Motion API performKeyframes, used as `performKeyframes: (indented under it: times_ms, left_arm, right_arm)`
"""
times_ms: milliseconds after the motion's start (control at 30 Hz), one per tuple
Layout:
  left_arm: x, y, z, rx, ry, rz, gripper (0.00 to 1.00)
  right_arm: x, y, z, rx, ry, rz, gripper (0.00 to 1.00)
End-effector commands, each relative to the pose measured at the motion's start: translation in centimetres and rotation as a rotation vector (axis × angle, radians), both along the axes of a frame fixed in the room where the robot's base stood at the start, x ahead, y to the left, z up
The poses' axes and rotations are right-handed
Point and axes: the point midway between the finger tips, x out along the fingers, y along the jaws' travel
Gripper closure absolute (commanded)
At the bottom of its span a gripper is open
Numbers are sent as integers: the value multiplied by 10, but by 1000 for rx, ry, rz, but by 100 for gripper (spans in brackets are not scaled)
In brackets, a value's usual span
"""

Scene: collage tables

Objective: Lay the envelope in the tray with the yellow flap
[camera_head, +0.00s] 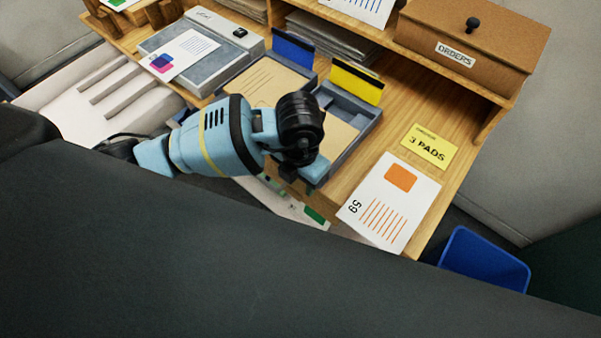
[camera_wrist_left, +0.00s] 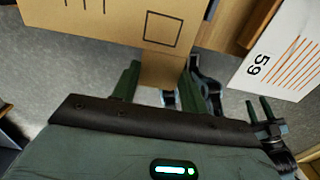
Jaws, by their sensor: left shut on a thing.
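My left gripper (camera_head: 308,178) is low over the front of the yellow-flap tray. In the left wrist view its two green fingers (camera_wrist_left: 157,82) are shut on the tan envelope (camera_wrist_left: 110,22), which has a drawn square and short lines. The tray with the yellow flap (camera_head: 372,118) is grey; tan paper shows in it beside the gripper. The tray with the blue flap (camera_head: 312,78) stands to its left, with lined tan paper over it. My gripper hides where these papers meet, so I cannot tell whether they are one piece. My right gripper (camera_wrist_left: 261,110) appears apart and empty.
A white card marked 59 (camera_head: 390,203) lies at the desk's front right, below a yellow 3 PADS note (camera_head: 429,146). A grey scale (camera_head: 203,50) with a card stands left. An ORDERS box (camera_head: 470,45) is behind; a blue bin (camera_head: 484,260) is below right.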

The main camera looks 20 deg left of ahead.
Motion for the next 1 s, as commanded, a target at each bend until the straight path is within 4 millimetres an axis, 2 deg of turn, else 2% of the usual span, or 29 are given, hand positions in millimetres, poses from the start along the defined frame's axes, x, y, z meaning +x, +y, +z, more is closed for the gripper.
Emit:
performKeyframes:
  times_ms: [100,133,300,567,667,1000]
  left_arm:
    - [0,0,1,0,-2,0,78]
    - [0,0,1,0,-2,0,52]
    - [0,0,1,1,-1,0,31]
    - [0,0,1,0,-1,0,31]
    - [1,0,7,0,-3,0,31]
    - [1,0,59,-1,-6,0,31]
  right_arm:
    - [4,0,3,1,-10,0,64]
    - [5,0,3,1,-11,-1,64]
    - [6,1,3,2,-14,-1,64]
    - [5,2,2,4,-9,-5,64]
    - [4,2,2,4,-7,-6,64]
    - [-1,1,5,3,0,-5,64]
